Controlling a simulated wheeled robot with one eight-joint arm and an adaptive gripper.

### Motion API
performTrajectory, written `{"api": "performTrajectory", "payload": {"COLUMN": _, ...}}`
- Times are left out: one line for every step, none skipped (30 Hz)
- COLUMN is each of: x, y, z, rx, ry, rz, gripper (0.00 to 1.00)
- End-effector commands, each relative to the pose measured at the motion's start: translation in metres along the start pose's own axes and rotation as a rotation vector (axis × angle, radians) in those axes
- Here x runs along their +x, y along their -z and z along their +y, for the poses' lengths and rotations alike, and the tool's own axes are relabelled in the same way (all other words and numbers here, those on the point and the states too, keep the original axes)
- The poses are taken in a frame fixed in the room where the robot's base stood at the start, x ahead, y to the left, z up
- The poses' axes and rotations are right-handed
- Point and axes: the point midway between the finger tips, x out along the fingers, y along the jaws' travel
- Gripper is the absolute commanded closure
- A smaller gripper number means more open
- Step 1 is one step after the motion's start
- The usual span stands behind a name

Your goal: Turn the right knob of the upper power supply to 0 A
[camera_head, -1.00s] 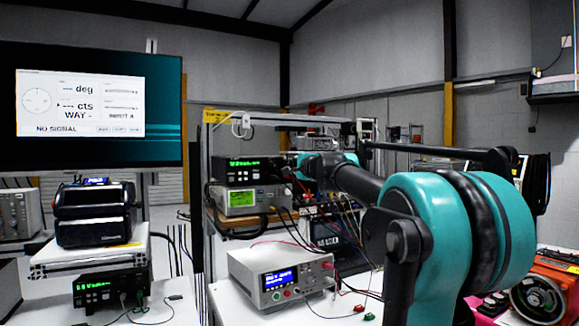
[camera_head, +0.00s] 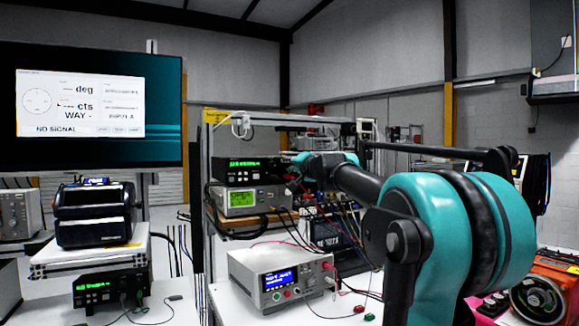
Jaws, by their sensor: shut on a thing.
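The upper power supply (camera_head: 240,170) is a black unit with green digits. It sits on the shelf on top of a grey instrument with a green screen (camera_head: 242,199). The digits are too small to read. My gripper (camera_head: 291,161) is at the right end of its front panel, shut on the right knob. The knob itself is hidden behind the fingers and the teal gripper housing. My arm reaches in from the right and covers the area to the right of the supply.
Cables hang below the shelf, under my gripper. A white bench instrument (camera_head: 270,283) with a blue display stands on the table below. A similar black supply (camera_head: 105,288) with green digits stands at the lower left. A large screen (camera_head: 90,105) reads "NO SIGNAL".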

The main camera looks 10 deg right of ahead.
Motion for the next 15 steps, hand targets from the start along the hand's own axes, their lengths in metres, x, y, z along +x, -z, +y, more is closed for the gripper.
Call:
{"api": "performTrajectory", "payload": {"x": -0.0006, "y": -0.0015, "z": 0.0006, "rx": -0.007, "ry": 0.0, "rz": -0.002, "gripper": 1.0}}
{"api": "performTrajectory", "payload": {"x": -0.0006, "y": -0.0015, "z": 0.0006, "rx": -0.01, "ry": 0.0, "rz": -0.002, "gripper": 1.0}}
{"api": "performTrajectory", "payload": {"x": -0.0006, "y": -0.0015, "z": 0.0006, "rx": -0.012, "ry": 0.0, "rz": -0.002, "gripper": 1.0}}
{"api": "performTrajectory", "payload": {"x": -0.0006, "y": -0.0015, "z": 0.0006, "rx": -0.013, "ry": 0.0, "rz": -0.002, "gripper": 1.0}}
{"api": "performTrajectory", "payload": {"x": -0.0006, "y": -0.0015, "z": 0.0006, "rx": -0.014, "ry": 0.0, "rz": -0.002, "gripper": 1.0}}
{"api": "performTrajectory", "payload": {"x": -0.0006, "y": -0.0015, "z": 0.0007, "rx": -0.015, "ry": 0.0, "rz": -0.002, "gripper": 1.0}}
{"api": "performTrajectory", "payload": {"x": -0.0006, "y": -0.0015, "z": 0.0007, "rx": -0.015, "ry": 0.0, "rz": -0.002, "gripper": 1.0}}
{"api": "performTrajectory", "payload": {"x": -0.0006, "y": -0.0015, "z": 0.0007, "rx": -0.015, "ry": 0.0, "rz": -0.002, "gripper": 1.0}}
{"api": "performTrajectory", "payload": {"x": -0.0006, "y": -0.0016, "z": 0.0007, "rx": -0.015, "ry": 0.0, "rz": -0.002, "gripper": 1.0}}
{"api": "performTrajectory", "payload": {"x": -0.0006, "y": -0.0016, "z": 0.0007, "rx": -0.015, "ry": 0.0, "rz": -0.002, "gripper": 1.0}}
{"api": "performTrajectory", "payload": {"x": -0.0006, "y": -0.0016, "z": 0.0007, "rx": -0.015, "ry": 0.0, "rz": -0.002, "gripper": 1.0}}
{"api": "performTrajectory", "payload": {"x": -0.0006, "y": -0.0016, "z": 0.0007, "rx": -0.015, "ry": 0.0, "rz": -0.002, "gripper": 1.0}}
{"api": "performTrajectory", "payload": {"x": -0.0006, "y": -0.0016, "z": 0.0007, "rx": -0.015, "ry": 0.0, "rz": -0.002, "gripper": 1.0}}
{"api": "performTrajectory", "payload": {"x": -0.0006, "y": -0.0016, "z": 0.0007, "rx": -0.015, "ry": 0.0, "rz": -0.002, "gripper": 1.0}}
{"api": "performTrajectory", "payload": {"x": -0.0006, "y": -0.0016, "z": 0.0007, "rx": -0.015, "ry": 0.0, "rz": -0.002, "gripper": 0.76}}
